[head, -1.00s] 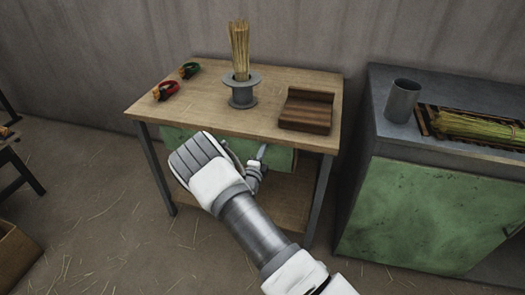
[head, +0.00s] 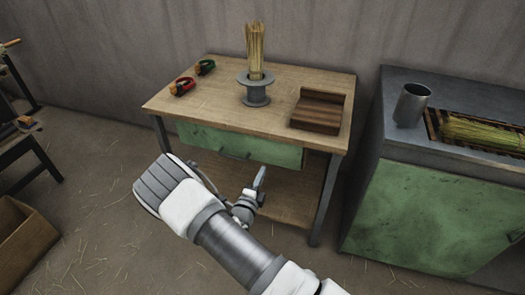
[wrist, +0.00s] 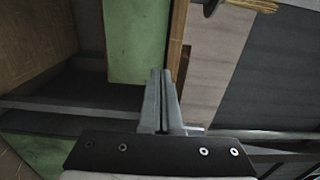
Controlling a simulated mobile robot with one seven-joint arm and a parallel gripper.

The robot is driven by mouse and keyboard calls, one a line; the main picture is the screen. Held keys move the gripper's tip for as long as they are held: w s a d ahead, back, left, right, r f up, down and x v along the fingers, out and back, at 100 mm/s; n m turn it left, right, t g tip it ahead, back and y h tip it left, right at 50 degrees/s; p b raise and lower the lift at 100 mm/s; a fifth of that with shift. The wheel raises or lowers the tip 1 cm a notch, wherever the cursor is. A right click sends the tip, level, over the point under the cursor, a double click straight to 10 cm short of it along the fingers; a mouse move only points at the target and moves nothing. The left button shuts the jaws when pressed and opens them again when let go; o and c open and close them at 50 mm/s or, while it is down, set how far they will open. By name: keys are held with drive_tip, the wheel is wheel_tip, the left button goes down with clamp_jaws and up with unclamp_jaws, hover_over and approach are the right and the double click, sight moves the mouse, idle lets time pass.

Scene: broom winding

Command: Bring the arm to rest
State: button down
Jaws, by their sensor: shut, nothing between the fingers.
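My gripper (head: 259,180) is in front of the wooden table (head: 285,80), below the level of its top and near the front of its green drawer (head: 215,142). In the wrist view my gripper (wrist: 162,85) has its two fingers together with nothing between them. My arm reaches up from the bottom of the head view, with the wrist bent. In the wrist view a green panel (wrist: 134,40) shows beyond the fingers.
On the table stand a grey spool-shaped holder (head: 256,97) with a straw bundle (head: 255,50), a brown wooden block (head: 317,110), and a red coil (head: 183,86) and green coil (head: 205,67). A grey bench (head: 390,140) with a metal cup (head: 411,104) is at right. Straw-strewn floor lies left.

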drive_tip(key=s+d+r+m+g+h, duration=0.3)
drive_tip(key=d+r+m+g, duration=0.1)
drive_tip(key=d+r+m, duration=0.3)
drive_tip(key=s+d+r+m+g+h, duration=0.25)
drive_tip(key=d+r+m+g, duration=0.2)
drive_tip(key=r+m, duration=0.4)
drive_tip(key=s+d+r+m+g+y, duration=0.1)
drive_tip(key=s+d+r+m+g, duration=0.2)
drive_tip(key=s+m, duration=0.35)
drive_tip(key=s+d+r+m+g+y, duration=0.25)
drive_tip(key=s+m, duration=0.25)
drive_tip(key=m, duration=0.3)
drive_tip(key=s+a+r+m+t+y, duration=0.2)
drive_tip(key=s+a+r+m+y, duration=0.3)
drive_tip(key=s+m, duration=0.4)
drive_tip(key=s+a+r+m+t+y, duration=0.1)
drive_tip(key=s+a+r+m+y, duration=0.2)
drive_tip(key=s+r+m+y, duration=0.5)
wheel_tip(320, 180, up, 13)
drive_tip(key=w+m+h+p, duration=0.1)
drive_tip(key=m+h+p, duration=0.1)
drive_tip(key=p, duration=1.2)
drive_tip(key=shift+w+a+r+h+p, duration=0.2)
drive_tip(key=shift+h+p, duration=0.15)
drive_tip(key=shift+h, duration=0.45)
